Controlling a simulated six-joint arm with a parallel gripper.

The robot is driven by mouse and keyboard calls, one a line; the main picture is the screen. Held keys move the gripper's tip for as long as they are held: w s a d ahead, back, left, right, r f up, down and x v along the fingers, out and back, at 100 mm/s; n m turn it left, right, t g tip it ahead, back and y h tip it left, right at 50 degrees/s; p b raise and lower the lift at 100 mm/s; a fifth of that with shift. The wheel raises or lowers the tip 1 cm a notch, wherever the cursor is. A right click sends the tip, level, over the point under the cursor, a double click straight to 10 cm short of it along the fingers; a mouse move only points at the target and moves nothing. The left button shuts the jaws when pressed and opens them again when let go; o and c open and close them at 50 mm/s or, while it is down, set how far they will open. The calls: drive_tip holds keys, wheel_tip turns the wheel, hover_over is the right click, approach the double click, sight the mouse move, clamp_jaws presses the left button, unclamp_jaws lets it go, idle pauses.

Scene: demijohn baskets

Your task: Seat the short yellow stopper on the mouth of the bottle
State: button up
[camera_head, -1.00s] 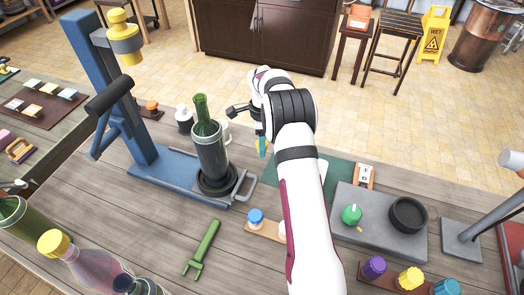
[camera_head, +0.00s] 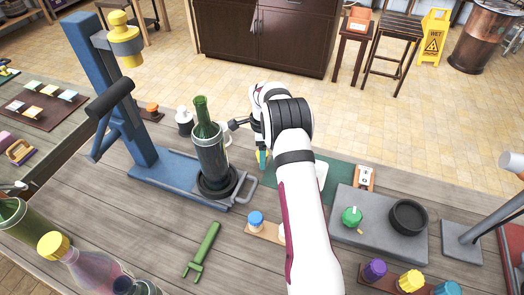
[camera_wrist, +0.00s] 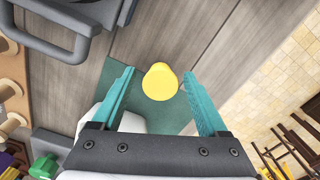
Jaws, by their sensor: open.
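The short yellow stopper (camera_wrist: 159,82) shows in the wrist view between the two teal fingers of my open gripper (camera_wrist: 160,88), with a gap on each side. It is above or on a green mat (camera_wrist: 158,112); I cannot tell its height. In the head view my gripper (camera_head: 262,158) is low at the mat's left end, and my arm hides most of the area. The green bottle (camera_head: 203,122) stands upright in a grey sleeve on the blue press, left of my gripper. Its mouth is uncovered.
The blue press (camera_head: 135,125) has a yellow-and-grey head above and left of the bottle, and a grey handle at its base. A green fork-shaped tool (camera_head: 203,250) lies in front. A grey slab (camera_head: 375,228) with a green knob and black ring is at right.

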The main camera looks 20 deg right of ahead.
wheel_tip(320, 180, up, 16)
drive_tip(key=a, duration=0.1)
drive_tip(key=s+a+r+n, duration=0.4)
drive_tip(key=s+a+r, duration=0.2)
drive_tip(key=s, duration=0.2)
drive_tip(key=s+a+n, duration=0.3)
drive_tip(key=s+n, duration=0.1)
drive_tip(key=s, duration=0.5)
drive_tip(key=s+a+f+n+y, duration=0.1)
drive_tip(key=s+a+n, duration=0.3)
drive_tip(key=s, duration=0.6)
drive_tip(key=s+a+f+n, duration=0.1)
drive_tip(key=s+a+n, duration=0.3)
drive_tip(key=s, duration=0.6)
drive_tip(key=shift+s+a+f+n+y, duration=0.25)
drive_tip(key=shift+n+y, duration=0.15)
drive_tip(key=shift+n, duration=0.2)
